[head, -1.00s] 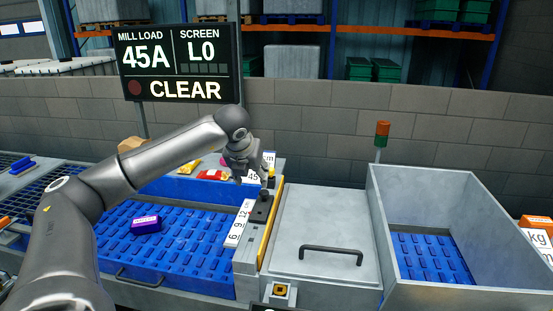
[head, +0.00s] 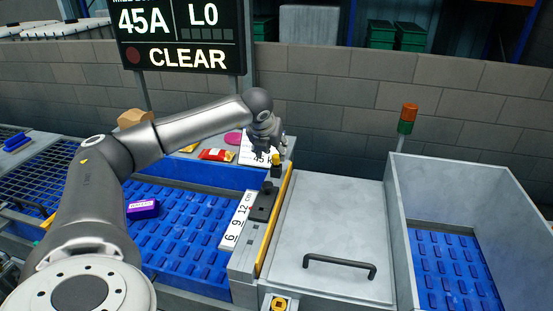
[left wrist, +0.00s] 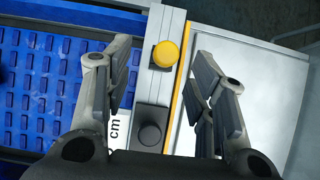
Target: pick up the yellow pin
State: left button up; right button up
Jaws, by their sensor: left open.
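The yellow pin (head: 276,158) stands upright on the narrow grey ledge (head: 246,262) between the blue tray and the grey lid. In the left wrist view its round yellow top (left wrist: 166,54) lies between and slightly beyond my fingertips. A black knob on a square base (head: 264,203) sits on the same ledge, nearer the front. My right gripper is in neither view.
A blue slotted tray (head: 185,235) with a purple pack (head: 142,209) lies to the left. A grey lid with a handle (head: 340,264) is right of the ledge, then a high-walled grey bin (head: 470,205). A red pack (head: 216,155) lies behind the tray. A block wall closes the back.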

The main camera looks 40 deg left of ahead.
aim_at(276, 157)
pick_arm(q)
jog(key=x, duration=0.1)
jog(key=p+x, duration=0.2)
jog(key=shift+w+d+f, duration=0.25)
jog(key=shift+w+f, duration=0.1)
jog(key=shift+w+a+f, duration=0.1)
jog(key=shift+w+f, duration=0.05)
jog(key=shift+f, duration=0.15)
jog(key=shift+w+a+f, duration=0.1)
jog(key=shift+f, duration=0.15)
jog(key=c, duration=1.1)
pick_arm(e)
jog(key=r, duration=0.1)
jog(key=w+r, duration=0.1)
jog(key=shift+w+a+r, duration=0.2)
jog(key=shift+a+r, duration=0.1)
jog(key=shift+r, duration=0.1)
